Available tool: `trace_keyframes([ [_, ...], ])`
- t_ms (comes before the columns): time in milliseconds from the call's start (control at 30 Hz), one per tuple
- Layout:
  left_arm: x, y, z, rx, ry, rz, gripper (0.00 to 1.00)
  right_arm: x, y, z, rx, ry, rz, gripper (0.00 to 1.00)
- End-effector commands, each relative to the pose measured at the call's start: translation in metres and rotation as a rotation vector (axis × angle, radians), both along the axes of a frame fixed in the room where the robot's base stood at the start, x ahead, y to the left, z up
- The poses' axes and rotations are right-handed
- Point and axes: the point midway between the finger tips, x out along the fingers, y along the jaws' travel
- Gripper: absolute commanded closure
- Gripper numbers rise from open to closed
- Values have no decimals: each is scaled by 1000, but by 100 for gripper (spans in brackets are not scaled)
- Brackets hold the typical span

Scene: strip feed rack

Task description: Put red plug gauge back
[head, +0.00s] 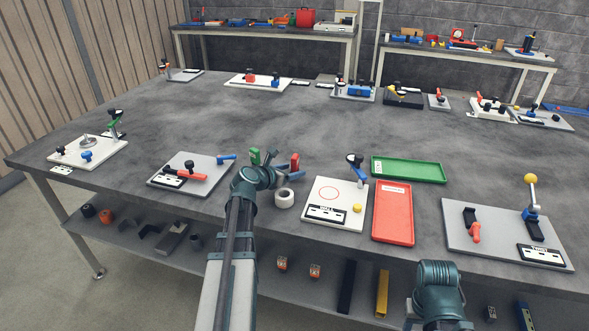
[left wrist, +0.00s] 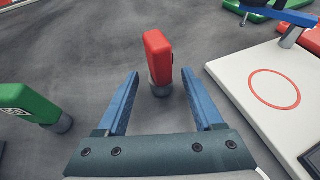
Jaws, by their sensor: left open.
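The red plug gauge (head: 295,162) stands on the table just beyond my left gripper (head: 287,171). In the left wrist view the gauge (left wrist: 158,52) has a red block handle on a short grey cylinder. It is ahead of and roughly centred between the two blue fingers, which are open and empty. A green plug gauge (head: 255,156) stands to the left of the gripper; it also shows in the left wrist view (left wrist: 30,105). My right gripper is not in view; only part of my right arm shows at the lower right.
A white board with a red circle (head: 312,209) lies right of the gripper, beside a red tray (head: 393,222) and a green tray (head: 408,170). A grey clamp board (head: 212,183) lies left. The table's middle beyond is clear.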

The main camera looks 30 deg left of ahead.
Motion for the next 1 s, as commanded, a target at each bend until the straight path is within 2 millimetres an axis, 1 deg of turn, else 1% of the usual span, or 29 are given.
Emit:
trace_keyframes([
  [33, -14, -1, 9, 0, 0, 2, 31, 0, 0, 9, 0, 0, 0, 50],
  [200, -47, 2, 23, 0, 0, 2, 31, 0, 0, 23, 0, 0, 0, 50],
  [300, -64, 4, 29, 0, 0, 2, 31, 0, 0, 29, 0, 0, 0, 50],
  [433, -80, 6, 35, 0, 1, 1, 31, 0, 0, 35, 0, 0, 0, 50],
  [500, -86, 8, 37, -1, 0, 1, 31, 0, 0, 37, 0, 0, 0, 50],
  [633, -92, 8, 39, 0, 0, -1, 31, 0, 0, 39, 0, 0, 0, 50],
  [1000, -93, 9, 38, 0, 0, -1, 31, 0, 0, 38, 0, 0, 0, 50],
])
